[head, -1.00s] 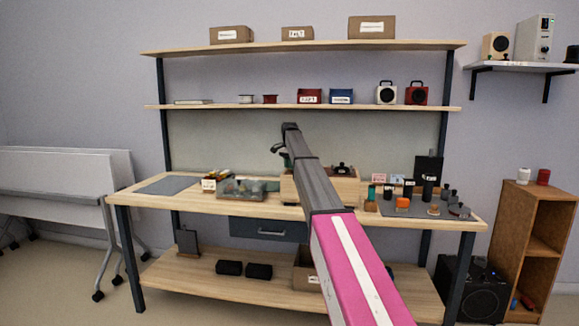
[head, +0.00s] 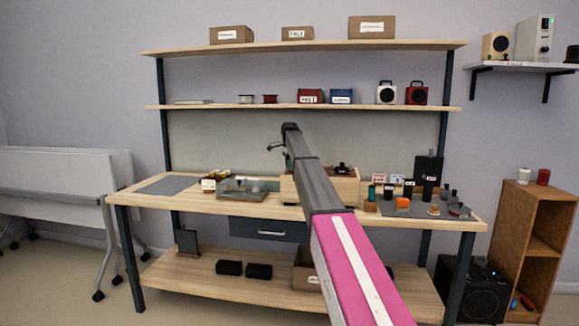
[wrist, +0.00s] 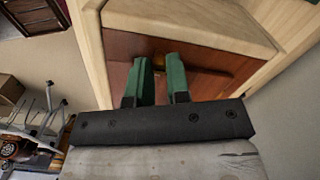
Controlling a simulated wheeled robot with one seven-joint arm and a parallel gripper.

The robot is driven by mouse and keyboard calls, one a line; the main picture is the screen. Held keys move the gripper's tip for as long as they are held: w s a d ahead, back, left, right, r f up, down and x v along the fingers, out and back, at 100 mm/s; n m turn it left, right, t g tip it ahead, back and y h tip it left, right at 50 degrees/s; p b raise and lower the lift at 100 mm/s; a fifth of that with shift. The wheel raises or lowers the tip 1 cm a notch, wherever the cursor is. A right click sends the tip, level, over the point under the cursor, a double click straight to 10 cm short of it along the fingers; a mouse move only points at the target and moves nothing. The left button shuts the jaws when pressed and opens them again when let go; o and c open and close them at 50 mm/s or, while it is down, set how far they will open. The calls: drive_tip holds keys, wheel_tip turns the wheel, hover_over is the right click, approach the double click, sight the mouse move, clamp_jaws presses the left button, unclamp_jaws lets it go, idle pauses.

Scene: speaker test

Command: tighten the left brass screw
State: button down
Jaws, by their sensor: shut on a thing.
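My gripper (wrist: 160,64) has two green fingers, close together against a red-brown panel (wrist: 121,46) framed in pale wood in the wrist view. A small brass-coloured spot, the left brass screw (wrist: 158,67), shows between the fingertips, and the fingers are shut on it. Most of the screw is hidden by the fingers. In the head view my gripper (head: 275,147) is small and partly hidden behind my arm, above an open wooden box (head: 347,187) on the bench. No second screw can be made out.
The workbench (head: 150,201) also carries a clear bin (head: 240,190) left of the wooden box and a grey mat (head: 388,210) with several small parts on the right. Shelves (head: 215,106) rise behind. Floor at the left front is clear.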

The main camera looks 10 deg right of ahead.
idle(0.4)
drive_tip(key=c, duration=1.1)
unclamp_jaws()
drive_tip(key=shift+r, duration=0.1)
wheel_tip(320, 180, up, 11)
